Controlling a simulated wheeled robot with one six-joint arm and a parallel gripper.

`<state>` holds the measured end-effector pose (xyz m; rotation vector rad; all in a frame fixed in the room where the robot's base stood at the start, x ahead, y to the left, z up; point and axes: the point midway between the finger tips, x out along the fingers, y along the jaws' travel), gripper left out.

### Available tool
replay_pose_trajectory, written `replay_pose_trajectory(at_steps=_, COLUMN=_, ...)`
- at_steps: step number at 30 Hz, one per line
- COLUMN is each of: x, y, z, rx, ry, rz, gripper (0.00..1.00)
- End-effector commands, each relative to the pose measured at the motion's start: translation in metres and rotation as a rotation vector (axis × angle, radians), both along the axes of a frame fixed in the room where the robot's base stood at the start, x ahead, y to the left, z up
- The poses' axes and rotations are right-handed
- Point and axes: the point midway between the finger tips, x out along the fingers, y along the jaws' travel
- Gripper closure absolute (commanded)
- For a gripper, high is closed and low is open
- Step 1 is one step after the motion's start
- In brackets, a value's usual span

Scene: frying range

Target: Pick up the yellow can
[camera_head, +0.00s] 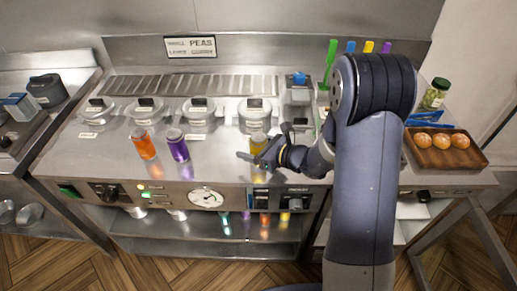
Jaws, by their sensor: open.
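The yellow can (258,141) stands upright on the steel counter, in front of the rightmost round lidded pot. My gripper (257,153) is at the can, reaching in from the right at a low height. Its jaws are open, and one finger shows in front of the can's lower part. The can seems to sit between or just beside the fingers; I cannot tell which, nor whether they touch it. My arm covers the counter to the right of the can.
An orange can (143,144) and a purple can (178,146) stand to the left. Several lidded pots, such as this one (255,112), line the back. A wooden tray (441,160) with orange-brown balls and a green jar (435,94) are at right. Controls (206,197) line the front.

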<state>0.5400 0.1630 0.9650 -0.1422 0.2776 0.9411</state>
Motion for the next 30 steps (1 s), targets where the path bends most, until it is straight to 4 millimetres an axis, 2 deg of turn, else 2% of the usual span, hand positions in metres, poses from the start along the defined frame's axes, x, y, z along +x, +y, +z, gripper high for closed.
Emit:
replay_pose_trajectory(at_steps=3, x=0.0, y=-0.0004, z=0.0, rx=0.0, ry=0.0, rz=-0.001, gripper=0.27)
replay_pose_trajectory(at_steps=24, x=0.0002, y=-0.0006, z=0.0008, rx=0.001, ry=-0.002, rz=-0.001, gripper=0.83)
replay_pose_trajectory(at_steps=30, x=0.0002, y=-0.0006, z=0.0013, rx=0.001, ry=-0.002, rz=-0.001, gripper=0.83)
